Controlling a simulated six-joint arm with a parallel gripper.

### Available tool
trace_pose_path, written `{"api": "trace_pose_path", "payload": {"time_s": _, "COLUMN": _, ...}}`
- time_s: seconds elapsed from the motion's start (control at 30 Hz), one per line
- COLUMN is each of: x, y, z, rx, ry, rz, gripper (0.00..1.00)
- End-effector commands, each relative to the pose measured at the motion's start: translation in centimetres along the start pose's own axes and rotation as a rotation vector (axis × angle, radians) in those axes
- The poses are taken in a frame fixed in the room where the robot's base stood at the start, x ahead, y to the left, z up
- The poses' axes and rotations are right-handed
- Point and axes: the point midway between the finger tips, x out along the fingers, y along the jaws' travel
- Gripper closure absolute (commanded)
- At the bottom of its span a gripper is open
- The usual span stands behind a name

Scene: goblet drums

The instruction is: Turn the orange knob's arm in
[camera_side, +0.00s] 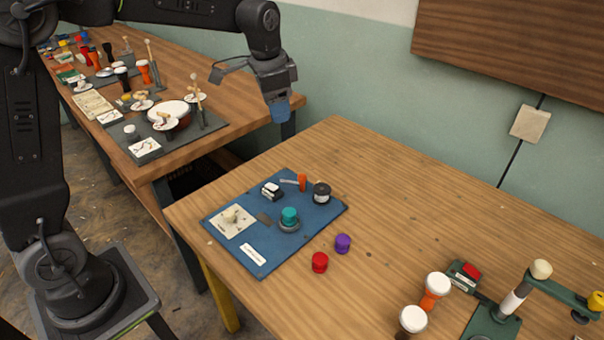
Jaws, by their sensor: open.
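The small orange knob (302,183) stands near the back edge of the blue board (324,218) on the wooden table. A thin pale arm (289,181) sticks out from the knob to the left, close to a black-and-white block (271,190). My gripper (280,108) hangs well above and behind the board, apart from everything, with its blue tips pointing down. It is open and I see nothing in it.
A black jar (321,192) stands right beside the orange knob. A teal knob (289,216) and a white card (232,221) share the board. Red (320,262) and purple (342,243) pieces lie in front. Small drums (435,288) stand front right. The table's back right is clear.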

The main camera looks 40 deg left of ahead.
Motion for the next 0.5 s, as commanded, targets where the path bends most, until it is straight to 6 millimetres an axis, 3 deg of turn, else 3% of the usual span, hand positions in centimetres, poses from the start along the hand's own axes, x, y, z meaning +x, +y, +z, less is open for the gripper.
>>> {"api": "trace_pose_path", "payload": {"time_s": 0.1, "x": 4.2, "y": -2.5, "z": -2.5, "rx": 0.084, "ry": -0.051, "rz": 0.035, "gripper": 0.47}}
{"api": "trace_pose_path", "payload": {"time_s": 0.3, "x": 10.4, "y": -5.4, "z": -5.0, "rx": 0.208, "ry": -0.106, "rz": 0.086, "gripper": 0.47}}
{"api": "trace_pose_path", "payload": {"time_s": 0.5, "x": 13.6, "y": -6.4, "z": -5.8, "rx": 0.269, "ry": -0.128, "rz": 0.112, "gripper": 0.47}}
